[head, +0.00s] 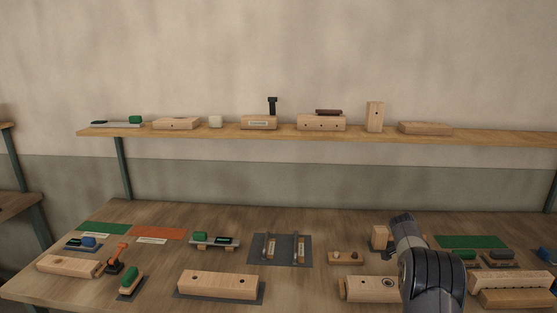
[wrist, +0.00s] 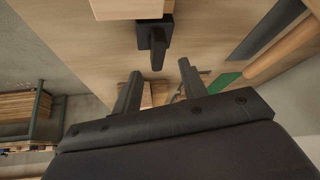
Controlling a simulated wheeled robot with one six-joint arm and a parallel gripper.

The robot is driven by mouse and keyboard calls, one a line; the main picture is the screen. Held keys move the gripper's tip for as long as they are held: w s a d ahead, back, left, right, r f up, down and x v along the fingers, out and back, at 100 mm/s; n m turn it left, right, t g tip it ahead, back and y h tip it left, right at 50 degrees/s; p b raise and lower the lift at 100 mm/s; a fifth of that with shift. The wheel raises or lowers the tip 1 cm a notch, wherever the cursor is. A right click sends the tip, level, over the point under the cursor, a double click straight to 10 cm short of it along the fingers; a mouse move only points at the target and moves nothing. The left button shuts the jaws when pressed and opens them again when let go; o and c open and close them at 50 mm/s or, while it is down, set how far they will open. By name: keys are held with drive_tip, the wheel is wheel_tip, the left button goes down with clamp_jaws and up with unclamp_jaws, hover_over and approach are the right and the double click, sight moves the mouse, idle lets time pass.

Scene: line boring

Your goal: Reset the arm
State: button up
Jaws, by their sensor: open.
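My arm (head: 432,275) rises at the right front of the workbench in the head view and covers part of the bench behind it. My gripper's fingers cannot be made out there. In the wrist view my gripper (wrist: 158,86) has its two dark fingers spread apart. Nothing is held between them. A black upright part (wrist: 156,45) stands beyond the fingertips, apart from them, beside a pale wooden block (wrist: 125,8) at the top edge.
The workbench (head: 330,215) holds several wooden blocks, including a long one (head: 218,284), a grey mat (head: 281,234) and a green mat (head: 470,242). A wall shelf (head: 230,133) with more blocks runs above it. A stretch of bench at front centre is clear.

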drive_tip(key=s+a+r+n+y, duration=0.2)
drive_tip(key=s+a+r+n, duration=0.2)
drive_tip(key=s+a+r, duration=0.65)
drive_tip(key=s+a+r+n+y, duration=0.1)
drive_tip(key=s+a+r+n, duration=0.1)
drive_tip(key=s+a, duration=0.4)
drive_tip(key=s+a+r+n+t+y, duration=0.1)
drive_tip(key=s+a+r+n, duration=0.2)
drive_tip(key=s, duration=0.6)
drive_tip(key=shift+a+r+p, duration=0.35)
drive_tip(key=shift+a+p, duration=0.05)
drive_tip(key=shift+a, duration=1)
